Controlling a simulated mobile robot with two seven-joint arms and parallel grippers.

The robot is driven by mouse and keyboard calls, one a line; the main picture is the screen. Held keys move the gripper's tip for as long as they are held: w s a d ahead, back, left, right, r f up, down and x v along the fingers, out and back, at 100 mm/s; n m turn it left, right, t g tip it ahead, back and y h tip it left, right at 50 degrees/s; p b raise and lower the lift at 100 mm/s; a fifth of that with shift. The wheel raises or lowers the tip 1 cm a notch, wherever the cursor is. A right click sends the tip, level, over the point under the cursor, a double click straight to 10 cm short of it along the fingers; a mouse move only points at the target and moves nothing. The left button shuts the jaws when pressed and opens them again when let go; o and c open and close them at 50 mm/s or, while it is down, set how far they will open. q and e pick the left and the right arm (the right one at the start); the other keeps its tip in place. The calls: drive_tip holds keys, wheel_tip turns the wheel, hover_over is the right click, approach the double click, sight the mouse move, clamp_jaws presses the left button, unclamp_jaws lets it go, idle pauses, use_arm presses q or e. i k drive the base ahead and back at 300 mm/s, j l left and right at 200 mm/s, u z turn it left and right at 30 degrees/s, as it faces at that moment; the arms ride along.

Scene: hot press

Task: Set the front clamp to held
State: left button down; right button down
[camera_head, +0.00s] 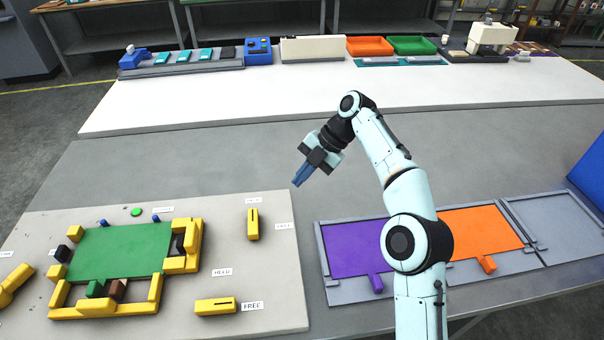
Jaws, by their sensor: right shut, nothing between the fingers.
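A grey board (275,290) at the lower left carries a green plate (120,250) framed by yellow blocks. A yellow clamp lever (215,306) lies near the board's front edge, pointing right at a FREE label (252,306). A HELD label (222,272) is behind it. A second yellow lever (253,224) stands lengthwise at the board's right side, with small labels behind it and to its right. A third (14,284) is slanted at the left edge. My right gripper (298,182) is shut and empty, above the grey table behind the board, apart from every lever. My left gripper is not in view.
Right of the board are a purple tray (350,248) and an orange tray (480,226), partly behind my right arm. A blue block (590,170) is at the right edge. The grey table (200,155) behind the board is clear. Several devices line the back table.

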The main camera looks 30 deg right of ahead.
sight(226, 305)
drive_tip(key=k, duration=1.5)
